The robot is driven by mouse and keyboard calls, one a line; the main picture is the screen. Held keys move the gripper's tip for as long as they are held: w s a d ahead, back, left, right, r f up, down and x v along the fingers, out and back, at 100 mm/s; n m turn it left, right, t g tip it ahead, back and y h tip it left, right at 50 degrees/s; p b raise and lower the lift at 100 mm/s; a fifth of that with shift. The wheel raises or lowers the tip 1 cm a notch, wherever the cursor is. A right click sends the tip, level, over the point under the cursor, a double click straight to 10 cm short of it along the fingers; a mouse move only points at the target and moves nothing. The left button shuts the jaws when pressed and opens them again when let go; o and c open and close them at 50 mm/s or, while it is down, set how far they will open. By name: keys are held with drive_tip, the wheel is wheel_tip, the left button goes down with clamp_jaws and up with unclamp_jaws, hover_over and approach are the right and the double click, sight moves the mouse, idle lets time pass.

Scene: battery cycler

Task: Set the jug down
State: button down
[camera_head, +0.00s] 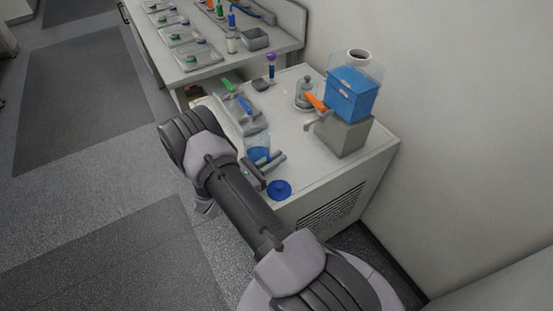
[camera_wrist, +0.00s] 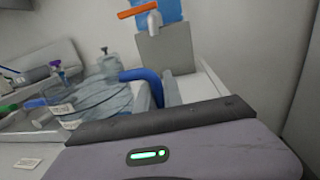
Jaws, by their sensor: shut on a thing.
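The jug (camera_head: 257,141) is clear, with blue showing in its lower part. It is over the front left part of the white cabinet top in the head view. My gripper (camera_head: 271,167) is shut on the jug, at its near side. I cannot tell whether the jug's base touches the top. A round blue disc (camera_head: 279,190) lies near the cabinet's front edge, right of my gripper.
A blue tank (camera_head: 352,94) with an orange lever (camera_head: 315,102) stands on a grey block (camera_head: 343,136) at the right. A glass vessel (camera_head: 304,95) stands left of it. The cabinet's middle (camera_head: 310,150) is clear.

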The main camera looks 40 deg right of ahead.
drive_tip(key=c, duration=1.5)
unclamp_jaws()
drive_tip(key=shift+f, duration=0.1)
